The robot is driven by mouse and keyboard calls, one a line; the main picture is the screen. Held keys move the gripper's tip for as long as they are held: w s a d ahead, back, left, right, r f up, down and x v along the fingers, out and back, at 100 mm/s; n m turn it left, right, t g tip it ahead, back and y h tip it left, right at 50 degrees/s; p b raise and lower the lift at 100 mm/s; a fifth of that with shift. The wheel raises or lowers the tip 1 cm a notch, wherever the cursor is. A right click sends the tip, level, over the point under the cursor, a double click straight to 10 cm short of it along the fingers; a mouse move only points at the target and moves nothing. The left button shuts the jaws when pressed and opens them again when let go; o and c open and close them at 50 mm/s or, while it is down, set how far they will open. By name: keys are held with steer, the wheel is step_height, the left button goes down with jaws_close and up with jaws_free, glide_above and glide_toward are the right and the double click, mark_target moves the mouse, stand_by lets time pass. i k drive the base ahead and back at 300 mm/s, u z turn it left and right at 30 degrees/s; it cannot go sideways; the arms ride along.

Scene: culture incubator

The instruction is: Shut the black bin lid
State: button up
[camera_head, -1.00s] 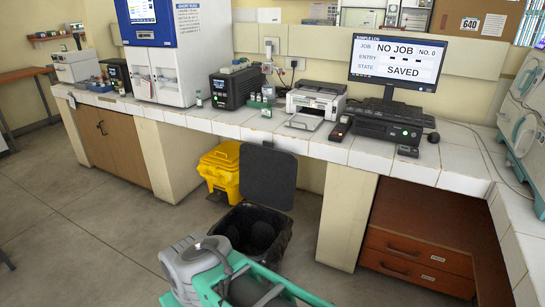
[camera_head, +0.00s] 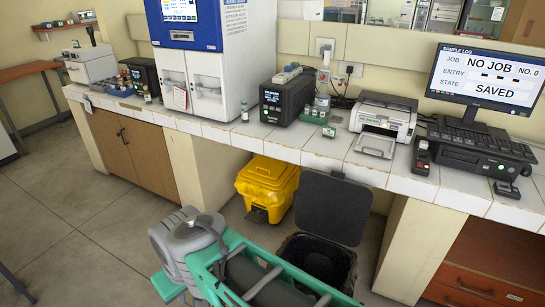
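The black bin (camera_head: 346,262) stands on the floor under the bench, right of centre, with a black liner around its rim. Its dark lid (camera_head: 334,207) is open and stands upright at the back of the bin, just below the bench edge. The bin's front left part is hidden behind my green and grey arm. The fingers of my gripper do not show in this view, so I cannot see how it stands to the lid.
A yellow lidded bin (camera_head: 268,188) stands left of the black bin. The white tiled bench (camera_head: 330,155) runs above both and carries a printer (camera_head: 383,120) and a keyboard (camera_head: 475,138). A drawer unit (camera_head: 470,287) is at the lower right. Open floor (camera_head: 75,220) lies at left.

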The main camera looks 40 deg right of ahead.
mark_target(335, 208)
steer(key=z, duration=0.3)
steer(key=i, duration=2.45)
steer(key=z, duration=0.55)
